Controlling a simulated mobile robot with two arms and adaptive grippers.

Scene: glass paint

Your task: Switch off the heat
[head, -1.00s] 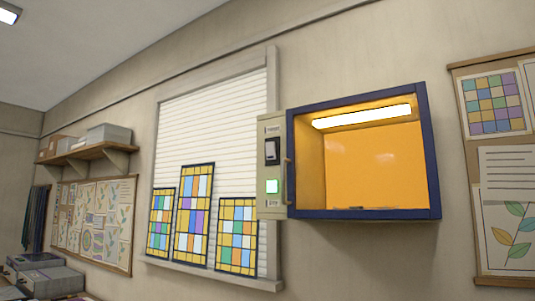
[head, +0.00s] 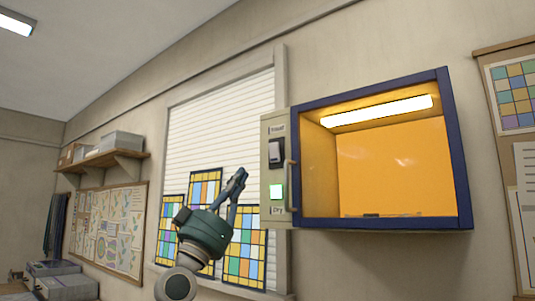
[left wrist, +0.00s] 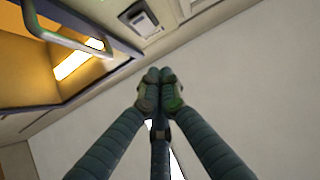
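A blue-framed heat cabinet (head: 464,150) hangs on the wall, with an orange-lit inside and a bright lamp strip (head: 378,110). My right gripper is not in view.
A bar handle (head: 290,186) sticks out beside the panel; it also shows in the left wrist view (left wrist: 60,35). Stained-glass panels (head: 245,258) lean against the window behind my gripper. A shelf (head: 105,162) with boxes is far left. Wall below the cabinet is clear.

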